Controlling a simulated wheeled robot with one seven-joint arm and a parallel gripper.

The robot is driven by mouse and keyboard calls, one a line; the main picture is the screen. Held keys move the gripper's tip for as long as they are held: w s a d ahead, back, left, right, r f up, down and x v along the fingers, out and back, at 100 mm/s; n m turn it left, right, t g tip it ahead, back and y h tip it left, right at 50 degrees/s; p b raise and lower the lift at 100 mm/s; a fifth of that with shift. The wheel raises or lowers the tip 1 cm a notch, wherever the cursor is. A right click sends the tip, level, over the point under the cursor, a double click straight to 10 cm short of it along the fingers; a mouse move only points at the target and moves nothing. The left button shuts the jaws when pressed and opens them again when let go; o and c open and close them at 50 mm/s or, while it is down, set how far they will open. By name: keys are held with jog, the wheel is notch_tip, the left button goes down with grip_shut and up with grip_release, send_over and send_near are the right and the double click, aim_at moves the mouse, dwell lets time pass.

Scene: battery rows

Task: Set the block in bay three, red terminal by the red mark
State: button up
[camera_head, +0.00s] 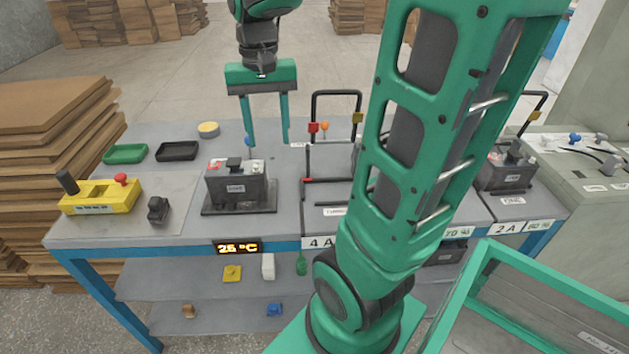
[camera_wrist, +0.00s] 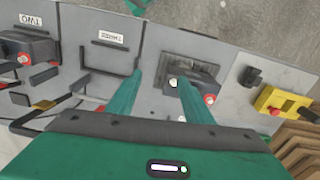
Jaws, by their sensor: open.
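The block, a dark grey battery (camera_head: 236,188), stands upright on a black plate at the left of the bench. Its red terminal is at its left back corner in the head view; the block also shows in the wrist view (camera_wrist: 203,73), partly behind one finger. My gripper (camera_head: 267,142) is open and empty, above and behind the block, fingers pointing down; its fingers also show in the wrist view (camera_wrist: 158,78). Bay three (camera_wrist: 110,58), by its label, looks empty, right of the block in the head view. A red mark (camera_head: 306,181) is at its left side. My arm hides part of the bays.
A yellow tester (camera_head: 99,197) and a black clamp (camera_head: 158,209) lie left of the block. Green (camera_head: 125,154) and black (camera_head: 177,151) trays lie behind. A black upright frame (camera_head: 336,93) stands behind bay three. Another battery (camera_head: 505,172) stands at the right.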

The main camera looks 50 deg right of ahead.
jog(key=s+f, duration=0.3)
jog(key=s, duration=0.5)
jog(key=s+f+n, duration=0.1)
jog(key=s+f, duration=0.3)
jog(key=s, duration=0.4)
jog(key=shift+n, duration=0.3)
